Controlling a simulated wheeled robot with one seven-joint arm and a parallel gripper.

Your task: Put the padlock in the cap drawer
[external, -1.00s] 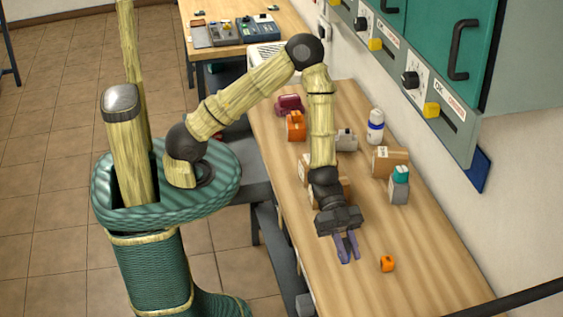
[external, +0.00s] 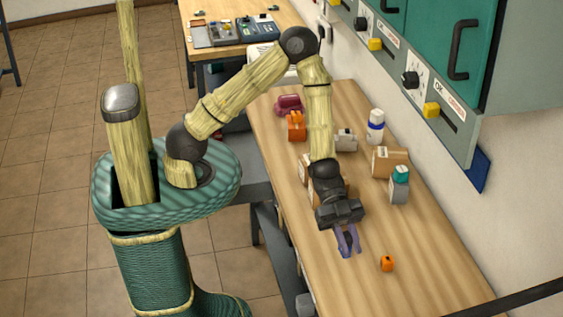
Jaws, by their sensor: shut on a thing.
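My gripper (external: 347,252) is over the wooden bench (external: 440,280), fingers pointing down toward its near part. Its purple fingers are shut on a small dark thing, mostly hidden between them; I cannot tell for sure that it is the padlock. A small orange thing (external: 387,263) lies on the bench just right of the fingers, apart from them. I cannot make out the cap drawer; the bench front is partly hidden by my base and arm.
An orange block-like thing (external: 296,126), a maroon thing (external: 289,104), a grey thing (external: 346,140), a white bottle (external: 375,127), a cardboard box (external: 389,161) and a teal-capped grey container (external: 399,184) stand farther back. Wall cabinets (external: 440,70) overhang the right. The near bench is mostly clear.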

